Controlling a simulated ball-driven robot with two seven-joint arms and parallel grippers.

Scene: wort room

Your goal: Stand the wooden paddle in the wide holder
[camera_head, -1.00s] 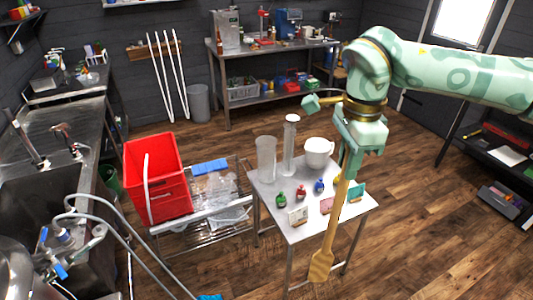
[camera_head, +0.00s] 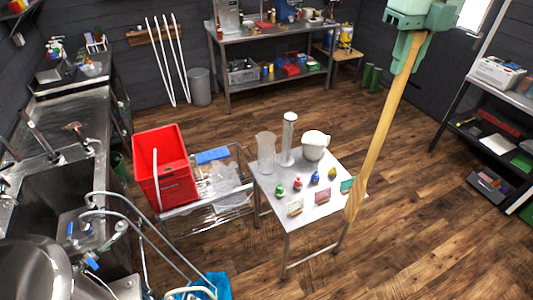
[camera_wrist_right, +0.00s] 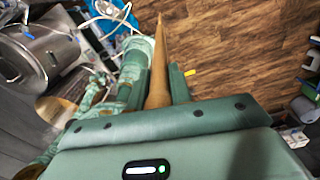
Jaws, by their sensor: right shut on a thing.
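The wooden paddle (camera_head: 386,125) hangs from my right gripper (camera_head: 408,50), which is shut on the upper part of its handle. The paddle leans, its lower end down and to the left, crossing the small table's right edge in the picture. I cannot tell whether it touches the table. In the right wrist view the paddle (camera_wrist_right: 160,65) runs out between the fingers. A wide clear cylinder (camera_head: 266,153) stands upright on the table and looks empty; a grey bin (camera_head: 199,86) stands by the back wall. I cannot tell which is the wide holder. My left gripper does not show.
The small table (camera_head: 278,213) also carries a tall narrow cylinder (camera_head: 288,140), a white jug (camera_head: 314,146), several little bottles and small cards. A red crate (camera_head: 166,168) stands on a low rack to the left.

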